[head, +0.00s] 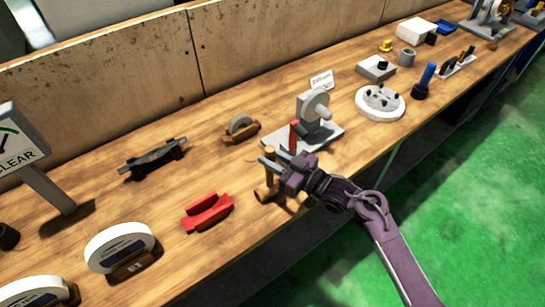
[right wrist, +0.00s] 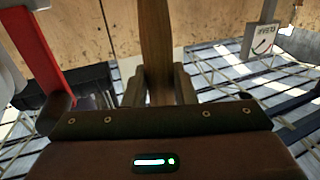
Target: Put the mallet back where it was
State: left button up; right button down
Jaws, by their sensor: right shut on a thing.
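The mallet's wooden handle (head: 270,153) stands roughly upright at the front edge of the bench, beside the grey grinder fixture. My right gripper (head: 268,170) reaches in from the right and is shut on this handle. In the right wrist view the brown handle (right wrist: 155,40) rises between the two fingers (right wrist: 158,85). A brown part below the gripper shows at the bench edge, partly hidden by my gripper; I cannot tell whether it is the mallet's head or a holder. My left gripper is not in view.
The grinder fixture (head: 314,108) with a red lever (head: 293,137) stands close behind my right gripper. Red blocks (head: 208,212) lie to the left, and a small wheel on a brown stand (head: 241,129) lies behind. A white round plate (head: 380,103) stands to the right. Bare bench lies between them.

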jog(key=c, duration=1.2)
grip_release()
jog(key=shift+r, duration=0.15)
jog(key=shift+s+d, duration=0.15)
jog(key=shift+d, duration=0.1)
jog(key=b+v, duration=0.2)
jog(key=v, duration=0.9)
jog(key=shift+s+d+b, duration=0.15)
jog(key=shift+d+b, duration=0.05)
jog(key=shift+b, duration=0.15)
